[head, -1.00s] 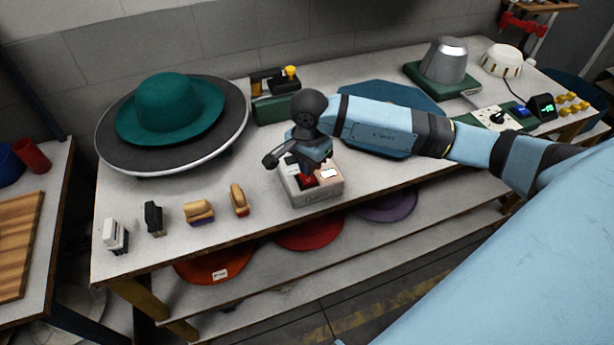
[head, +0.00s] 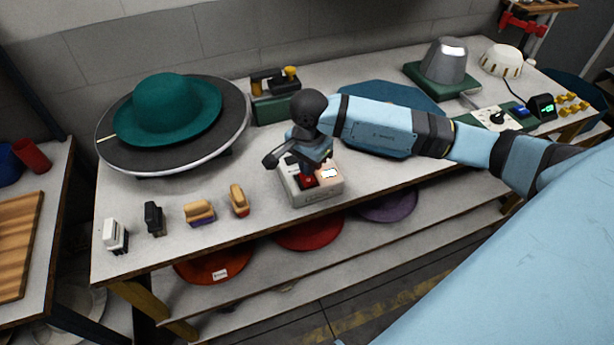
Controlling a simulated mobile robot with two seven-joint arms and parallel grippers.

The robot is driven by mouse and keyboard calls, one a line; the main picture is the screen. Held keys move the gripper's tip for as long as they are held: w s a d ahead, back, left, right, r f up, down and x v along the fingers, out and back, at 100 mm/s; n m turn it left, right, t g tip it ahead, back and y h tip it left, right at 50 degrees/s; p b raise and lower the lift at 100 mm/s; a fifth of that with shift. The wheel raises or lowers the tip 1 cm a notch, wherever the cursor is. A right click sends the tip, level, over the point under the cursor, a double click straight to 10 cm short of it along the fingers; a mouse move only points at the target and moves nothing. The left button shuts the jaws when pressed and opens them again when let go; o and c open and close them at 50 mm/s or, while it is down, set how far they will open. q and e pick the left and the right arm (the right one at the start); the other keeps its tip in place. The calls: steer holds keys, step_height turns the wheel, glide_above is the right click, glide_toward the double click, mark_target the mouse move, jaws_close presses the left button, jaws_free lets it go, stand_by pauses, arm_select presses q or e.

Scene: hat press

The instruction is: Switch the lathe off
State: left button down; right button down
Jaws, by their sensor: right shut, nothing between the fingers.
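The lathe shows as a round dark turntable (head: 225,125) with a pale rim, at the back left of the bench. A teal felt hat (head: 165,108) sits on it. A small white control box (head: 322,192) stands at the bench's front edge, with a red button (head: 308,181) and a lit white patch on top. My right gripper (head: 308,168) is shut and empty, pointing down over the box just above or on the red button. I cannot tell whether it touches, as the gripper hides part of the box top. My left gripper is out of view.
Several small brushes and blocks (head: 199,212) line the front left edge. A green box with yellow-handled tools (head: 272,107) stands behind my gripper. A blue octagonal board (head: 378,150) lies under my right arm. A grey hat block (head: 443,62) stands at the back right.

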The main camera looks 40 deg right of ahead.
mark_target(309, 180)
stand_by(0.3)
steer(key=shift+f+b, duration=1.55)
steer(key=shift+f, duration=0.15)
stand_by(0.8)
steer(key=shift+r, duration=0.15)
steer(key=shift+r+p, duration=0.35)
steer(key=shift+r, duration=0.1)
steer(key=shift+r+p, duration=1.2)
steer(key=shift+r, duration=1.75)
